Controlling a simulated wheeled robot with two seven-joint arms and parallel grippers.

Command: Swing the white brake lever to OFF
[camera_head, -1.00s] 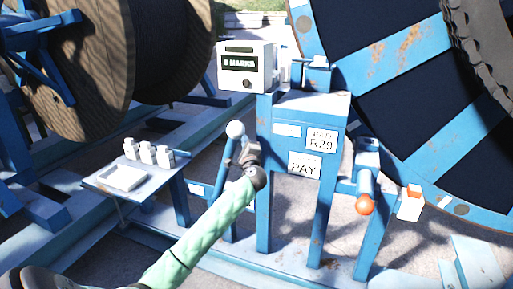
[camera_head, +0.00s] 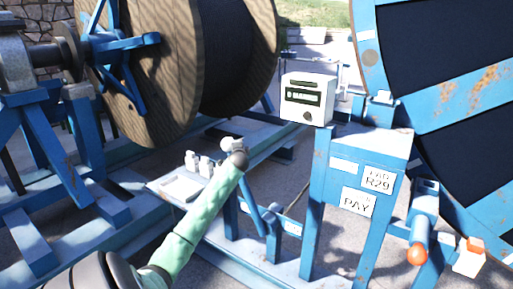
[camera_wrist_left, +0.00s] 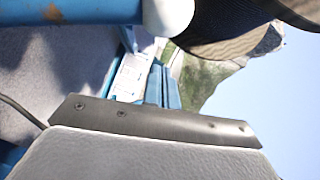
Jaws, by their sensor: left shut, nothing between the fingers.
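The brake lever is a blue bar (camera_head: 252,198) with a white ball knob (camera_head: 227,142). In the head view it leans up and to the left from its pivot on the frame. In the left wrist view the knob (camera_wrist_left: 168,14) and the blue bar (camera_wrist_left: 75,10) lie along the top edge. My left gripper (camera_head: 236,147) is shut and empty, right at the knob; whether it touches cannot be told. My arm hides part of the lever. I see no readable OFF mark. My right gripper is not in view.
A blue stand (camera_head: 356,158) with signs and a white counter box (camera_head: 307,99) is right of the lever. An orange-knobbed handle (camera_head: 417,254) is farther right. A small shelf (camera_head: 181,188) with white blocks is left of the lever. Large reels stand behind.

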